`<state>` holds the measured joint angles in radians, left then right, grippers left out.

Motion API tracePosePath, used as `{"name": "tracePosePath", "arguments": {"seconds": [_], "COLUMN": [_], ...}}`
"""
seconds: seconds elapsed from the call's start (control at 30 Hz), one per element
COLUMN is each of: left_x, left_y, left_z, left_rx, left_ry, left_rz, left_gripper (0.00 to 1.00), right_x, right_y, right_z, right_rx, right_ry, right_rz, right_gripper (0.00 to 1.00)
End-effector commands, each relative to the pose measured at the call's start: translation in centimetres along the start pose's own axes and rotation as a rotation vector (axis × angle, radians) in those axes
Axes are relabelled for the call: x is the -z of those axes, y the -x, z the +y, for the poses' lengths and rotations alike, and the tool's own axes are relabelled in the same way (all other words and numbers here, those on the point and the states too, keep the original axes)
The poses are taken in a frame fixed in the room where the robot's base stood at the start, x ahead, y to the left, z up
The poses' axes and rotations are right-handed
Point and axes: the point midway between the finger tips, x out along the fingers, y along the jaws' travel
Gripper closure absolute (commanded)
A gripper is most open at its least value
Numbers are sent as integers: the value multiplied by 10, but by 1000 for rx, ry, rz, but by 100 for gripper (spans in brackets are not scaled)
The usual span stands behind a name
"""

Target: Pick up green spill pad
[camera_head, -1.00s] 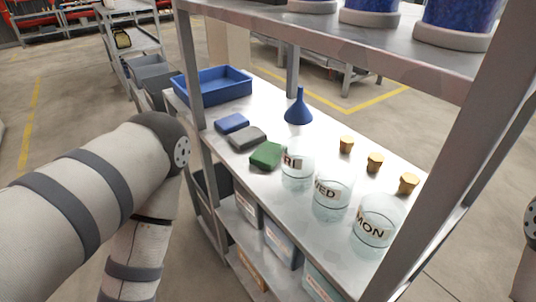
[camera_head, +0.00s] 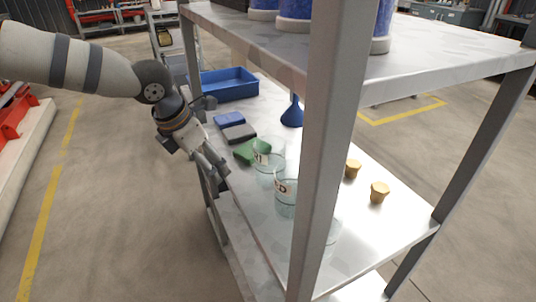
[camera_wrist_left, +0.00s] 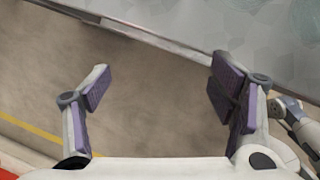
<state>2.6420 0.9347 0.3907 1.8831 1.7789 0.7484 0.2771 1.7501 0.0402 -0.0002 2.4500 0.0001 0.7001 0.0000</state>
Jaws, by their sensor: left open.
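The green spill pad (camera_head: 246,153) lies flat on the metal shelf in the head view, at the end of a short row with a grey pad (camera_head: 238,133) and a blue pad (camera_head: 229,119). A glass jar partly overlaps its right end. My left gripper (camera_head: 211,162) is beside the shelf's left edge, left of the green pad and apart from it. In the left wrist view the left gripper (camera_wrist_left: 160,92) is open, with its purple-padded fingers wide apart and nothing between them. The green pad does not show there. My right gripper is not in view.
Glass jars (camera_head: 286,194) stand close to the pad. A blue funnel (camera_head: 292,113), a blue tray (camera_head: 228,84) and brown stoppers (camera_head: 379,192) share the shelf. A rack post (camera_head: 333,150) and an upper shelf (camera_head: 420,62) stand in front and above.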

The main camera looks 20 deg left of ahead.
Motion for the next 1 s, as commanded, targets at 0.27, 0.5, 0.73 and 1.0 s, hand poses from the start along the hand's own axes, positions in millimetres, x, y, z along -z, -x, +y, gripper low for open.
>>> {"name": "tracePosePath", "arguments": {"seconds": [0.27, 0.5, 0.73, 1.0], "left_x": [-49, -103, -121, -124], "left_y": [-15, -31, -52, -82], "left_z": [4, 7, 7, 6], "left_rx": [40, 39, 39, 37], "left_ry": [88, 86, 83, 82], "left_rz": [-22, -29, -27, -35], "left_gripper": [22, 22, 22, 22], "right_x": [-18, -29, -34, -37], "right_y": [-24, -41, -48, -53], "right_z": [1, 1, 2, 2], "right_rx": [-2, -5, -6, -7], "right_ry": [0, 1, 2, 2], "right_rz": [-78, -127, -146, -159], "right_gripper": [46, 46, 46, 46]}}
